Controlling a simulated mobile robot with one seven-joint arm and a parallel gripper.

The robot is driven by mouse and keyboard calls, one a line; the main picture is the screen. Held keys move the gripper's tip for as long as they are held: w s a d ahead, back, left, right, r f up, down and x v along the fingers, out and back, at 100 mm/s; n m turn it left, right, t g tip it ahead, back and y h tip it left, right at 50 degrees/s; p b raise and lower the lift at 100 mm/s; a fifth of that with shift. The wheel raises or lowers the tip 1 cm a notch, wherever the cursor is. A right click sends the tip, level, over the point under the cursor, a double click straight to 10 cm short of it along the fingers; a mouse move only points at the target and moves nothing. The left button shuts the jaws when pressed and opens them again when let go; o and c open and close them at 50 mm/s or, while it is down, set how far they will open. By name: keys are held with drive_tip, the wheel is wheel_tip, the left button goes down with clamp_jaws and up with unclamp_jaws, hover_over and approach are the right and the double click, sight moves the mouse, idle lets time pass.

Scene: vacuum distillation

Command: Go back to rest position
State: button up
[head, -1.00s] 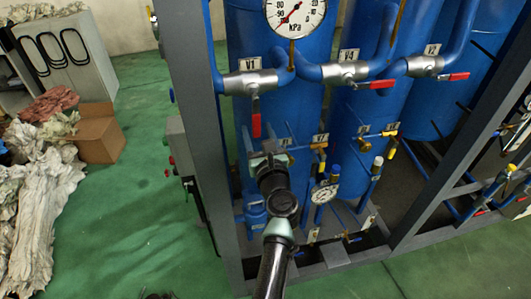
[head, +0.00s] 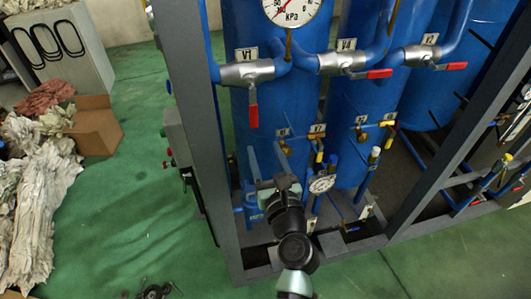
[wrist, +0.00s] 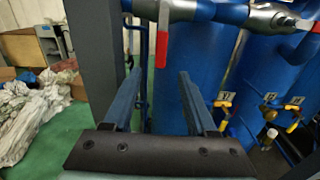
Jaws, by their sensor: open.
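My gripper (head: 267,150) is in front of the blue tanks, below the V1 valve, in the head view. In the wrist view its two blue fingers (wrist: 158,76) stand wide apart with nothing between them. The V1 valve (head: 247,72) has its red handle (head: 253,116) hanging straight down. In the wrist view this red handle (wrist: 162,48) shows beyond the fingers, apart from them. The V4 valve (head: 342,62) and the V2 valve (head: 422,55) have their red handles lying sideways.
A grey frame post (head: 190,130) stands left of my gripper. A round kPa gauge (head: 292,8) is above, and small yellow-handled valves (head: 319,150) are to the right. A cardboard box (head: 95,125) and crumpled cloths (head: 40,200) lie at left.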

idle(0.3)
wheel_tip(320, 180, up, 21)
drive_tip(key=s+n+t+b, duration=0.35)
drive_tip(key=n+b, duration=0.25)
drive_tip(key=n, duration=1.3)
drive_tip(key=s+d+r+n+t+h+b, duration=0.3)
drive_tip(key=s+r+n+t+h+b, duration=0.2)
drive_tip(key=s+r+n, duration=0.8)
wheel_tip(320, 180, up, 3)
drive_tip(key=s+t, duration=0.1)
drive_tip(key=s, duration=0.1)
drive_tip(key=shift+s+d+n+t+h, duration=0.2)
drive_tip(key=shift+s+n+t+h, duration=0.1)
drive_tip(key=shift+s+t, duration=0.1)
drive_tip(key=shift+r, duration=0.1)
drive_tip(key=shift+c, duration=0.6)
